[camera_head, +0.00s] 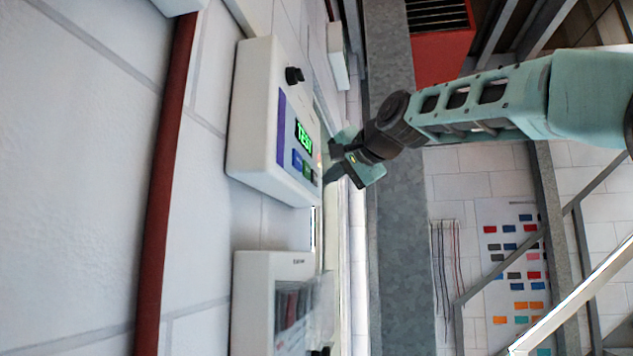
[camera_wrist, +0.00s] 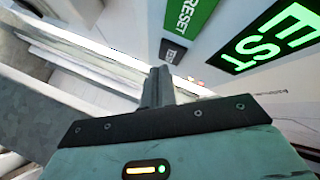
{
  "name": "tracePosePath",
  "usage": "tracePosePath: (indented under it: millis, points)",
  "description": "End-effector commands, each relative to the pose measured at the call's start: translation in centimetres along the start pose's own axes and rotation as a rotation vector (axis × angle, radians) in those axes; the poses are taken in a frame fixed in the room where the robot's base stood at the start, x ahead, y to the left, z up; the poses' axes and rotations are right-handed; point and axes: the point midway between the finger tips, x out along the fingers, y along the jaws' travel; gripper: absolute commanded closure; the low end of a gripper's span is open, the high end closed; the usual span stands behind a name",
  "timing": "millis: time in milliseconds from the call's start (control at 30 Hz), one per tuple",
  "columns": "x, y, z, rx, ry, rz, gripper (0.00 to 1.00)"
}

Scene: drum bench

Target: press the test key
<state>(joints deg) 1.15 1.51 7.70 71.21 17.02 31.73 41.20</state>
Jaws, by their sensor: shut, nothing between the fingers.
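A white wall unit (camera_head: 258,125) carries a lit display (camera_head: 304,137) with green letters reading TEST. The wrist view shows part of this display (camera_wrist: 268,38), a green RESET key (camera_wrist: 189,20) and a small dark key (camera_wrist: 173,51). The lettering on the dark key is too small to read surely, and no other key clearly reads as the test key. My gripper (camera_head: 334,162) is shut and empty beside the unit's key end. In the wrist view its fingertips (camera_wrist: 160,73) are close to the dark key. I cannot tell whether they touch the panel.
A black knob (camera_head: 294,75) sticks out of the unit. A second white box (camera_head: 262,259) with a clear cover is mounted alongside it. A dark red pipe (camera_head: 166,190) runs along the wall. A grey beam (camera_head: 397,235) and metal railings stand behind my arm.

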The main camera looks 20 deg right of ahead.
Motion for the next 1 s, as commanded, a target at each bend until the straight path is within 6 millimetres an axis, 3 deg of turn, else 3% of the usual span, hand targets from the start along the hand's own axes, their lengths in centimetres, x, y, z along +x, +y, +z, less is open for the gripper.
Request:
tracePosePath:
  millis: [267,1000]
  points:
    - [-0.2,0.2,-0.1,0.000,0.002,0.000,1.00]
    - [-4.2,3.0,-3.1,0.000,0.000,0.000,1.00]
